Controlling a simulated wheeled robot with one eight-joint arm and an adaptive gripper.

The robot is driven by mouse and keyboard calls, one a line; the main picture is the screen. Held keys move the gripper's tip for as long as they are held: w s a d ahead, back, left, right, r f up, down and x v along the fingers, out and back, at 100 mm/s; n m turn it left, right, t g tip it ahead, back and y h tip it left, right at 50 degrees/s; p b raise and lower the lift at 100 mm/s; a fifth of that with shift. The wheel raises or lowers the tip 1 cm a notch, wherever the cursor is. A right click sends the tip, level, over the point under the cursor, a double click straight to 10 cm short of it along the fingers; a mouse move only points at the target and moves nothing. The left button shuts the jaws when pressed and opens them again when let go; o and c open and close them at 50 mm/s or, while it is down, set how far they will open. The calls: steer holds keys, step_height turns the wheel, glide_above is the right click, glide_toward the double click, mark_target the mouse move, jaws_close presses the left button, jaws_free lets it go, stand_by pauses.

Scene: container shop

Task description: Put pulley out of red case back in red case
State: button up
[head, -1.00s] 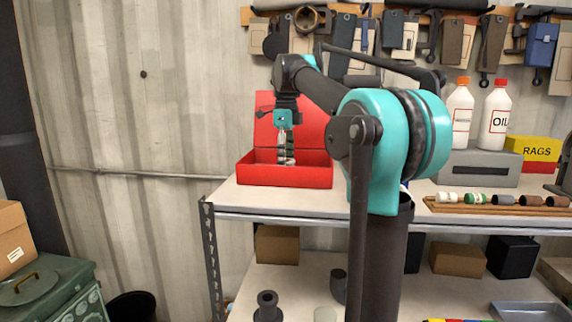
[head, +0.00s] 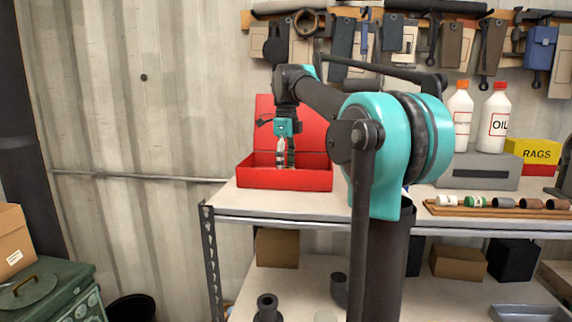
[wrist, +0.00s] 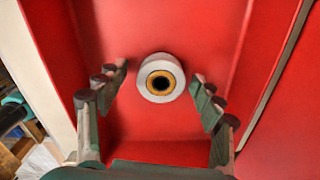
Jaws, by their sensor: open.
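The red case (head: 310,179) stands open on the upper shelf, its lid raised at the back. The pulley (wrist: 161,78), a pale grey ring with a tan inner ring and dark hole, lies on the red floor inside the case in the wrist view. My gripper (head: 286,164) points down into the case. In the wrist view my gripper (wrist: 160,80) is open, with its fingers apart on either side of the pulley and not touching it. In the head view the case's front wall and my fingers hide the pulley.
On the shelf (head: 300,205) to the right are a grey box (head: 477,168) with two white bottles, a yellow and red rags box (head: 533,152), and a wooden rack (head: 500,210) of small rollers. Tools hang on the wall behind. Dark round parts (head: 267,306) stand on the lower shelf.

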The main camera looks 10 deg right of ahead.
step_height(320, 180, up, 12)
steer(key=shift+r, duration=0.15)
stand_by(0.4)
stand_by(1.1)
